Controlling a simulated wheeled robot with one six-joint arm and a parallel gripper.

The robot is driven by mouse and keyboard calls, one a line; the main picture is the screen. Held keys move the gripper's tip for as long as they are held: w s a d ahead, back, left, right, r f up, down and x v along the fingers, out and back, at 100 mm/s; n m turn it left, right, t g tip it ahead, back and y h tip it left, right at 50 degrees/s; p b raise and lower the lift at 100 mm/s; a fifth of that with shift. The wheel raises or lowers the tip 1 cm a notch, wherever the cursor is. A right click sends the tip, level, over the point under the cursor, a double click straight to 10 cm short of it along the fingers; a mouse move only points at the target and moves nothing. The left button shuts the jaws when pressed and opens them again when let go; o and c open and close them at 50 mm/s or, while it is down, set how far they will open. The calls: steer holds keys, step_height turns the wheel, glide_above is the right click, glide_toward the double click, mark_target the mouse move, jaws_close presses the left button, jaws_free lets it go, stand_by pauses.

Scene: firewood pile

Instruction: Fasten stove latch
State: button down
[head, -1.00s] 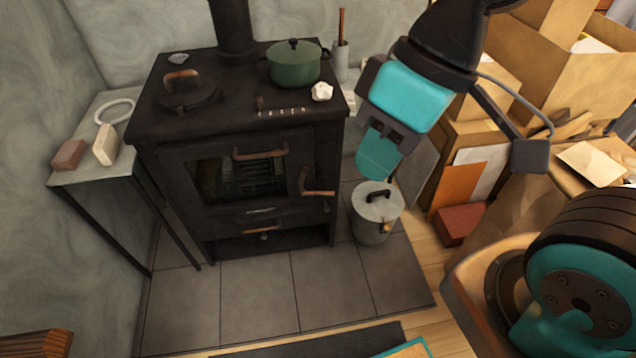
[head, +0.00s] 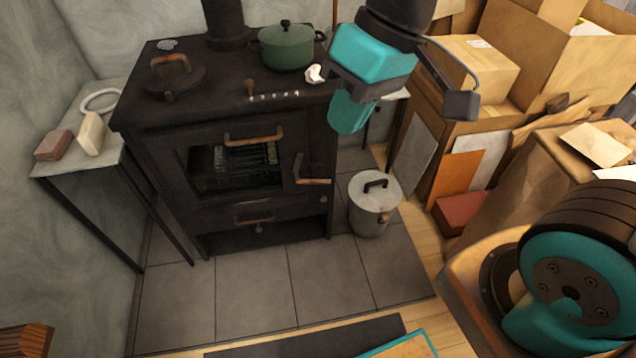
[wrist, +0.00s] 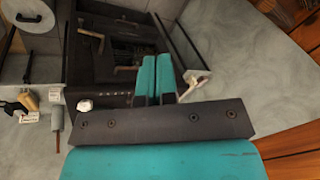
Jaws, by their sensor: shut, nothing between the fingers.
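The black stove (head: 160,135) stands against the wall, with a glass-fronted door (head: 235,165) that looks closed. The stove latch (head: 313,180) is at the door's right edge, a dark upright piece with a copper-coloured handle pointing right, roughly level. It also shows in the wrist view (wrist: 92,38), upside down. A copper door handle (head: 253,136) runs above the glass. My gripper (head: 350,115) is shut and empty, in front of the stove's upper right corner in the picture, above and right of the latch and apart from it. In the wrist view the teal fingers (wrist: 155,75) lie together.
A lidded metal bin (head: 374,205) stands right of the stove below the latch. A green pot (head: 286,46) and a crumpled white piece (head: 315,74) sit on the stovetop. A side table (head: 75,160) is at left, cardboard boxes (head: 470,75) at right. The tiled floor (head: 255,290) in front is clear.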

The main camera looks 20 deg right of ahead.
steer(key=w+d+f+m+t+b, duration=0.1)
steer(key=w+d+f+m+b, duration=0.1)
steer(key=w+f+b, duration=0.45)
steer(key=w+d+f+m+b, duration=0.2)
steer(key=w+f+b, duration=0.2)
steer(key=w+f, duration=0.55)
steer(key=m+t+h+b, duration=0.1)
steer(key=m+h+b, duration=0.15)
steer(key=b, duration=0.55)
glide_above(319, 180)
steer(key=s+d, duration=0.4)
step_height(319, 180, down, 17)
steer(key=shift+w+a+f+m+y, duration=0.1)
steer(key=shift+a+m+y, duration=0.1)
steer(key=shift+m+y, duration=0.25)
steer(key=b+x, duration=0.4)
steer(key=x, duration=1)
steer(key=shift+a+f, duration=0.1)
steer(key=shift+a, duration=0.05)
